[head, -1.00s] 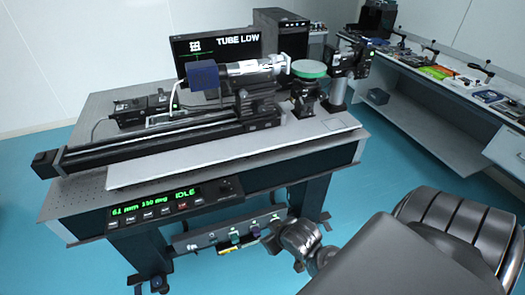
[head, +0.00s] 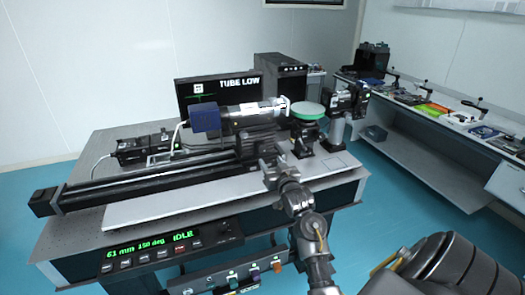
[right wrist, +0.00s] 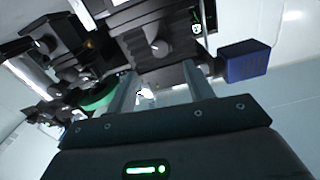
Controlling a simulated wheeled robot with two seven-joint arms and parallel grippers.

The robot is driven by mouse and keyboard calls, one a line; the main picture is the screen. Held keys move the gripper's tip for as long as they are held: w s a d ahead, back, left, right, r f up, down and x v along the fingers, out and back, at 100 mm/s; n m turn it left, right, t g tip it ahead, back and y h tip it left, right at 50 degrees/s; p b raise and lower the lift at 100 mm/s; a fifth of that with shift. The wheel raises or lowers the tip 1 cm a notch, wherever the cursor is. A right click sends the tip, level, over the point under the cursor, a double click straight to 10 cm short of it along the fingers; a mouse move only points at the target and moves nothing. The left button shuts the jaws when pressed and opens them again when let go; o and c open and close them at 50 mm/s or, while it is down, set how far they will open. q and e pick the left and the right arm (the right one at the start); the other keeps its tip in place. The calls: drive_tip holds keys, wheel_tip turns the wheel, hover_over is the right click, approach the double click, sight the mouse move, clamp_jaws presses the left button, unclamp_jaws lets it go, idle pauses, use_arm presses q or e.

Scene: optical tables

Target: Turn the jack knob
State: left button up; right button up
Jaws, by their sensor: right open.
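A dark stage block (head: 256,146) stands on the table under the horizontal silver-and-black tube (head: 252,117). In the right wrist view, a small round knob (right wrist: 159,47) shows on a dark block and looks like the jack knob; my gripper hides it in the head view. My right gripper (head: 270,162) is in front of the stage block. In the right wrist view, its two fingers (right wrist: 160,84) are spread with nothing held between them. The knob lies beyond the fingertips, apart from them. My left gripper is not in view.
A blue box (head: 205,118) sits at the tube's left end. A green-topped stand (head: 308,111) is close right of my gripper. A long black rail (head: 150,183) runs left. A monitor (head: 240,83) behind reads "TUBE LOW". The pale board (head: 170,205) in front is clear.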

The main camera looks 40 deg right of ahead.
sight(262, 150)
drive_tip(key=p+x, duration=0.2)
drive_tip(key=x, duration=0.7)
drive_tip(key=shift+w, duration=0.3)
drive_tip(key=c, duration=1)
drive_tip(key=shift+o, duration=0.2)
drive_tip(key=shift+m, duration=0.3)
